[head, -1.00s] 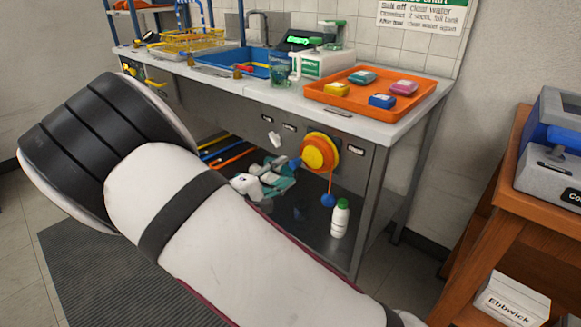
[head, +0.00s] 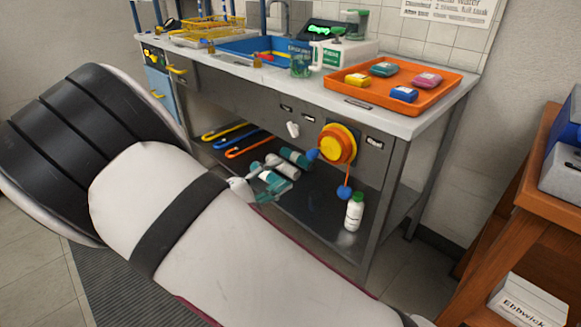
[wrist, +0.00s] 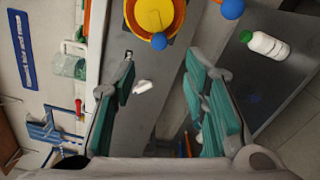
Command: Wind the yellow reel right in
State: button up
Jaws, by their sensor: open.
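The yellow reel (head: 341,144), with an orange front, is on the grey bench front. A blue knob (head: 312,154) sits at its left edge. An orange cord hangs from it to a blue ball (head: 344,192), well below the reel. My gripper (head: 281,168) is open, left of and below the reel and apart from it. In the wrist view the reel (wrist: 153,12) is cut off at the top, with the knob (wrist: 159,41) just ahead of my open fingers (wrist: 160,72). The ball (wrist: 232,9) is at upper right. Nothing is between the fingers.
A white bottle with a green cap (head: 354,212) stands on the lower shelf below the ball. A white switch (head: 292,129) is left of the reel. An orange tray (head: 448,96) with small coloured packs lies on the bench top. A wooden stand (head: 530,200) is at right.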

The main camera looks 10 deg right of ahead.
aim_at(308, 157)
jog(key=w+d+n+b, duration=0.1)
jog(key=w+d+n, duration=0.1)
jog(key=d+n, duration=0.1)
jog(key=w+d+n+b, duration=0.1)
jog(key=w+d+n, duration=0.1)
jog(key=n, duration=0.4)
jog(key=w+d+n+b, duration=0.1)
jog(key=w+d+n, duration=0.1)
jog(key=d+n, duration=0.2)
jog(key=shift+w+f+b, duration=0.1)
jog(key=shift+w+b, duration=0.2)
dwell(0.3)
jog(key=shift+c, duration=0.6)
grip_shut()
